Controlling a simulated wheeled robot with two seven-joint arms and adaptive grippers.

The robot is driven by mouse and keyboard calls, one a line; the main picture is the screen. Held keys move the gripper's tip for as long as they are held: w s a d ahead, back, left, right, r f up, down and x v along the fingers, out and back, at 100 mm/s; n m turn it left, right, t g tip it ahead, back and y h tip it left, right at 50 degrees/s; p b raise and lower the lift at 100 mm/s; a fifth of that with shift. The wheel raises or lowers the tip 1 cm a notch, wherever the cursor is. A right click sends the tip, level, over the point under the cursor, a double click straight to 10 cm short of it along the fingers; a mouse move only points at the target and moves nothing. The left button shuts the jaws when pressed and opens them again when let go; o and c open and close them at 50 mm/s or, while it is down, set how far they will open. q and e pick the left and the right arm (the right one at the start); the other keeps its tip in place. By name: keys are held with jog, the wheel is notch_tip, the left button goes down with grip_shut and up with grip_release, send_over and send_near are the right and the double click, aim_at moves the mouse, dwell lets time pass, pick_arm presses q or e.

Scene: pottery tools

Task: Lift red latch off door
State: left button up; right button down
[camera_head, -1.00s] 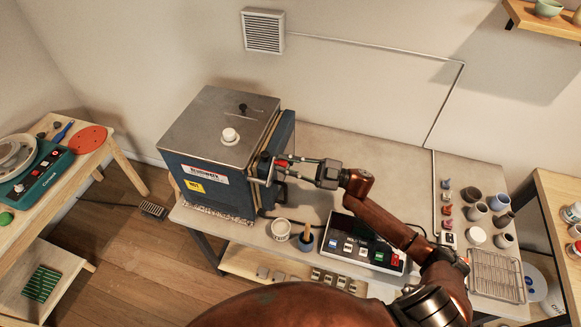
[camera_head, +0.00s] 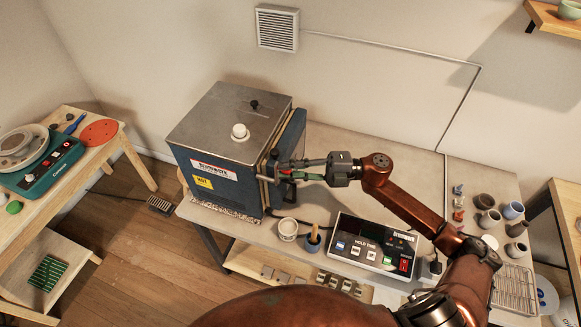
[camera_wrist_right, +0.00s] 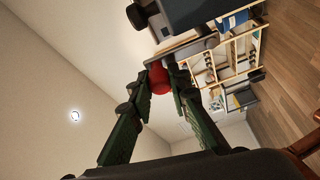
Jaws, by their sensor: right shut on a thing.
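The blue kiln (camera_head: 214,172) with a grey metal top stands on the table, left of centre in the head view. Its door (camera_head: 292,135) is on the right side, seen nearly edge-on. My right gripper (camera_head: 288,171) reaches in from the right to the hardware at the door's front edge. In the right wrist view, the red latch (camera_wrist_right: 159,78) sits between the two green-padded fingertips, which are shut on it. The head view shows only a little red there, as the fingers cover most of it. I cannot tell whether the latch still touches the door. My left gripper is not in view.
A control box (camera_head: 372,246) with buttons sits below my right forearm. Small pots and a wire rack (camera_head: 514,290) are at the right. The table behind my arm is clear.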

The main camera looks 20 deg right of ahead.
jog(key=shift+s+a+f+n, duration=0.2)
jog(key=shift+s+a+n, duration=0.1)
jog(key=shift+n, duration=0.2)
jog(key=shift+h, duration=0.3)
jog(key=c, duration=1.8)
grip_release()
jog(key=shift+r, duration=0.1)
jog(key=shift+d, duration=0.1)
jog(key=v, duration=1.2)
